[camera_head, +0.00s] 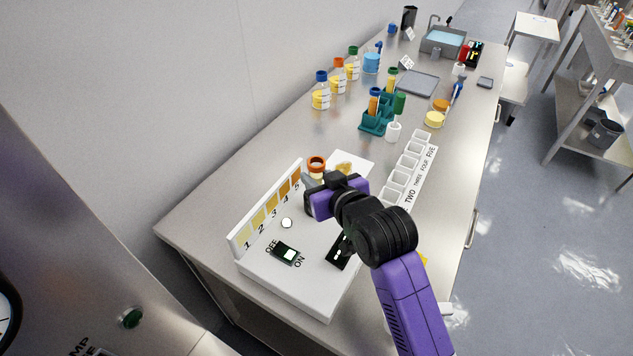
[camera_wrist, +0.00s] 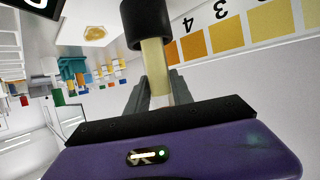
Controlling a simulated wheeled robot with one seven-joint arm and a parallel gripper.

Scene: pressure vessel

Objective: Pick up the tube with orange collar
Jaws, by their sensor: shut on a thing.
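The tube with the orange collar (camera_head: 316,163) stands out just beyond my gripper (camera_head: 309,185) in the head view, above the back of the white device. In the wrist view, a tube with a pale yellow body (camera_wrist: 156,68) sits between the two grey fingers of my gripper (camera_wrist: 158,88), which are shut on it. The tube's lower end is hidden by my gripper. I cannot tell whether the tube touches anything beneath it.
The white device (camera_head: 275,262) has a numbered colour strip (camera_head: 268,208) and an OFF/ON switch (camera_head: 285,252). A white sheet (camera_head: 361,160) with a yellow item lies behind. A labelled white tray (camera_head: 408,172) lies right. A teal rack (camera_head: 377,121) and several capped bottles stand farther back.

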